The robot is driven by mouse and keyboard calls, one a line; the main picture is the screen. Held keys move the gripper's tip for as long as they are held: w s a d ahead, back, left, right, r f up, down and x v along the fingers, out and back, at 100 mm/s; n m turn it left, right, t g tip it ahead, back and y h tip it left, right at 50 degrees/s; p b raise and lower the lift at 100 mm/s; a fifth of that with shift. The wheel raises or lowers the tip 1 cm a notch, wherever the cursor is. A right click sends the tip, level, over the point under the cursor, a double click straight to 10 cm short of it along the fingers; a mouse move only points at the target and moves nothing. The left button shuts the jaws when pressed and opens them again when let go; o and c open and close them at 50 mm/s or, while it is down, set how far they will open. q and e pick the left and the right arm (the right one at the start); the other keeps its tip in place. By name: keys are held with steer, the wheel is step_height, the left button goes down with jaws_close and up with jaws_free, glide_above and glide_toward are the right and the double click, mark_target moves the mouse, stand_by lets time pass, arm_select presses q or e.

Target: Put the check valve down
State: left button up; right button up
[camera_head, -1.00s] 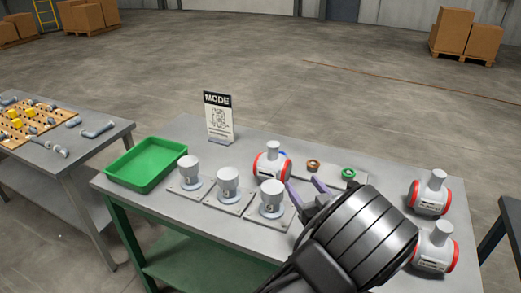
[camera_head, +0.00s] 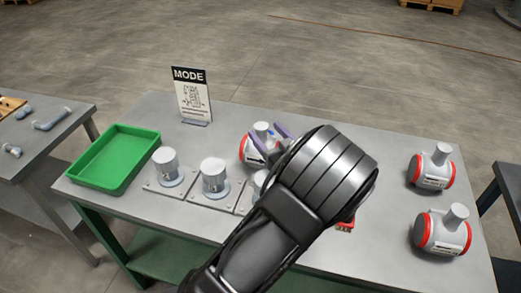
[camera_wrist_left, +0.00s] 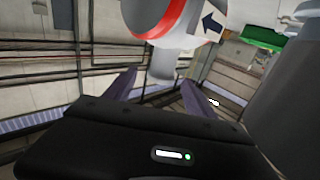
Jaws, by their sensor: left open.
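A white check valve with red bands (camera_head: 247,152) stands on the table behind the row of grey cylinders. In the left wrist view the white valve body (camera_wrist_left: 150,14), with a red band and a dark arrow, fills the top. Its grey neck lies between the fingers in that picture, with room at the sides. My left gripper (camera_head: 268,139) is open at the valve's upper part, and its fingers also show in the wrist view (camera_wrist_left: 158,95). I cannot tell whether a finger touches the valve. My left arm hides part of the table. My right gripper is out of view.
Two similar valves (camera_head: 431,169) (camera_head: 442,231) stand at the right. A green tray (camera_head: 116,187) is at the left. Cylinders on plates (camera_head: 167,167) stand in front. A MODE sign (camera_head: 191,96) stands at the back. Bare tabletop (camera_head: 385,155) lies right of my arm.

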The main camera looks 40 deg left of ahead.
mark_target(258, 123)
arm_select(q)
steer(key=shift+w+a, duration=0.3)
steer(key=shift+a, duration=0.35)
steer(key=p+x, duration=0.1)
steer(key=x, duration=0.3)
steer(key=shift+w+a+p, duration=0.1)
steer(key=shift+a+p, duration=0.25)
steer(key=shift+p, duration=0.05)
steer(key=shift+w+a+f, duration=0.1)
steer(key=shift+w+a, duration=0.05)
steer(key=shift+a, duration=0.05)
jaws_close()
stand_by(0.4)
